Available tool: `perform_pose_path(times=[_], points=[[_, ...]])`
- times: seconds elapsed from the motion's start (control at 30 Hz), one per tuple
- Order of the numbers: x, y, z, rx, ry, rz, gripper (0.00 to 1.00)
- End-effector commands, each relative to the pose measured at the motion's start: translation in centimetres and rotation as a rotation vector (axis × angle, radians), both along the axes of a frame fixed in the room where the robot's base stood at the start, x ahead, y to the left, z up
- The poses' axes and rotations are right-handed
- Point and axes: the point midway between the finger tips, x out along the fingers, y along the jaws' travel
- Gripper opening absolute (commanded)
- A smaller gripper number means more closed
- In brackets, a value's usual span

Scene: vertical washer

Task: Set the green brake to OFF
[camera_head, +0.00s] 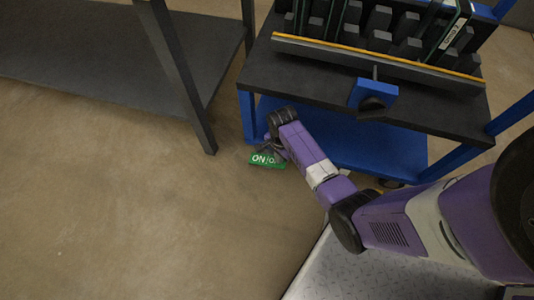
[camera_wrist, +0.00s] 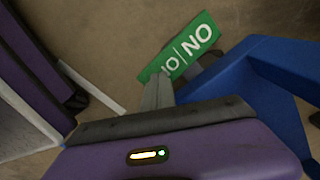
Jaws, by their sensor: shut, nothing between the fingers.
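The green brake (camera_head: 267,160) is a small green plate with white lettering, "ON" and a partly covered second word, low at the front left leg of the blue cart. It also shows in the wrist view (camera_wrist: 196,42), turned, with its lower left end hidden behind my finger. My gripper (camera_wrist: 158,92) is shut with nothing between its fingers, and its tip overlaps the plate in that view. I cannot tell whether it touches the plate. In the head view my gripper (camera_head: 272,146) is at the plate's upper right, partly hidden by my wrist.
The blue cart (camera_head: 340,135) has a dark top (camera_head: 300,75) with a slotted rack and a blue block (camera_head: 373,94). Its blue leg (camera_wrist: 285,65) is close at the right in the wrist view. A dark table (camera_head: 110,50) stands at the left. The floor between is clear.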

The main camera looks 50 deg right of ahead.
Motion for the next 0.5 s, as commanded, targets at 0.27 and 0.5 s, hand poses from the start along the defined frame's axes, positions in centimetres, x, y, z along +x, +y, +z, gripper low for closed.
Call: perform_pose_path(times=[0.27,0.5], points=[[0.0,0.0,-0.43,0.0,0.0,0.0,0.0],[-0.01,0.02,-0.78,0.0,0.0,0.0,0.0]])
